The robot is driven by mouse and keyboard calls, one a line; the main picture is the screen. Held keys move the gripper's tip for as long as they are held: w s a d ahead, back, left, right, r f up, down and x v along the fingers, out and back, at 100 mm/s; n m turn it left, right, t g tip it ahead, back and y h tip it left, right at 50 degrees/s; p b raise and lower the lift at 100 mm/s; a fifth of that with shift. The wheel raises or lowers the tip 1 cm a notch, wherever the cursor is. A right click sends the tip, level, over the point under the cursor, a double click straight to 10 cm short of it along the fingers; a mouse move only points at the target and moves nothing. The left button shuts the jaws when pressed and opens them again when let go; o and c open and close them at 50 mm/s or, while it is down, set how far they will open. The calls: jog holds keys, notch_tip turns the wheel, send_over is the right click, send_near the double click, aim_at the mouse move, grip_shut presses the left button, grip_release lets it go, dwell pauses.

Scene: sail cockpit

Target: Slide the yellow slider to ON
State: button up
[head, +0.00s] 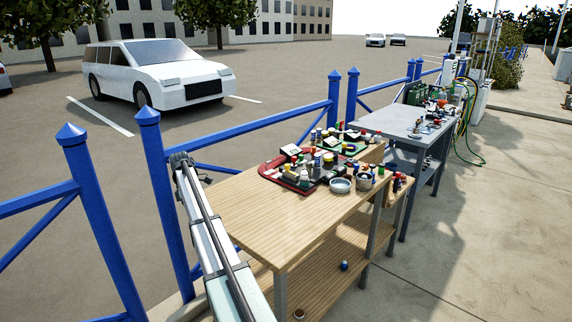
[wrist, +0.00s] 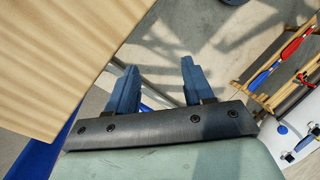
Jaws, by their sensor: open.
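A red-edged panel (head: 283,178) crowded with small knobs and parts lies on the wooden table in the head view. Small yellow parts show on and near it, but I cannot tell which one is the yellow slider or read any ON mark. In the wrist view my gripper (wrist: 159,64) is open, with two blue fingers apart and nothing between them. The fingers are beside the wooden table's edge, over the pavement. The slider does not show in the wrist view.
The wooden table (head: 238,212) has a clear near half. A round metal dish (head: 341,185) and cans stand by the panel. A grey table (head: 385,123) stands behind. A blue fence (head: 240,128) runs along the left. A wooden rack (wrist: 285,65) shows at right in the wrist view.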

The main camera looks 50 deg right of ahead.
jog(key=w+d+r+h, duration=0.1)
jog(key=d+r, duration=0.2)
jog(key=d, duration=0.4)
jog(key=w+d+r+m, duration=0.1)
jog(key=d+r, duration=0.3)
jog(key=d, duration=0.3)
jog(key=w+d+r+h, duration=0.1)
jog(key=d+r, duration=0.2)
jog(key=d, duration=0.5)
jog(key=m+h, duration=0.1)
jog(key=h, duration=0.1)
send_near(286, 165)
jog(key=x, duration=0.8)
jog(key=shift+s+d+f, duration=0.15)
jog(key=shift+d+f, duration=0.05)
jog(key=shift+d, duration=0.25)
jog(key=shift+c, duration=0.2)
grip_shut()
